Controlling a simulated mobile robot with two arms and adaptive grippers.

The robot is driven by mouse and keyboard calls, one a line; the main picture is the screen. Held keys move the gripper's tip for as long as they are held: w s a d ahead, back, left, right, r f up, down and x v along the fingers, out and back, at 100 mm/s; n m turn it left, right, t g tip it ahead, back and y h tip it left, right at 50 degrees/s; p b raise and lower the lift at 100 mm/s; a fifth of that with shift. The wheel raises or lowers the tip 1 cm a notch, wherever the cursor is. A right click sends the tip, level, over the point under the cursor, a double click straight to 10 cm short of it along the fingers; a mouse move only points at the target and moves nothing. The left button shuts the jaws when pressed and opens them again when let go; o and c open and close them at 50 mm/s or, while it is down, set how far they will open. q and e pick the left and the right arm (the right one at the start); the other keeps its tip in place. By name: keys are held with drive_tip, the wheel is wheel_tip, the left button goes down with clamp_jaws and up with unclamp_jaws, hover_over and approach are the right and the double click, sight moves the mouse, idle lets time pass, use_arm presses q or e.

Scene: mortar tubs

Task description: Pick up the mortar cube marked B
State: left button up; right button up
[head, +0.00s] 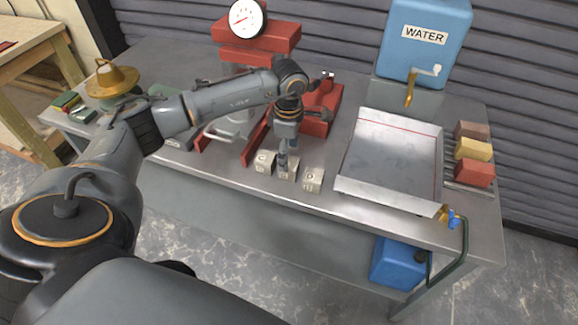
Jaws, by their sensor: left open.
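Three small pale mortar cubes stand in a row near the front edge of the metal bench: a left cube (264,163), a middle cube (288,169) and a right cube (312,180). Each has a dark mark on it, but the marks are too small for me to read surely, so I cannot tell which is B. My left gripper (287,158) points down at the middle cube, its fingers open and partly covering that cube. I cannot tell whether the fingers touch it. My right gripper is not in view.
A red press with a dial gauge (246,18) stands behind the cubes. A metal tray (392,160) lies right of them, below a blue water tank (425,40). Coloured blocks (473,150) stand at the right edge. A brass cone-shaped thing (112,80) stands at left.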

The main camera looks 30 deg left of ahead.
sight(294, 163)
use_arm(q)
wheel_tip(294, 163, down, 4)
drive_tip(key=shift+w+f+p, duration=0.1)
drive_tip(key=shift+f+p, duration=0.05)
drive_tip(key=shift+p, duration=0.95)
drive_tip(key=shift+f, duration=0.55)
drive_tip(key=c, duration=1.4)
drive_tip(key=shift+c, duration=0.4)
drive_tip(key=shift+w+r, duration=0.1)
drive_tip(key=shift+r, duration=0.05)
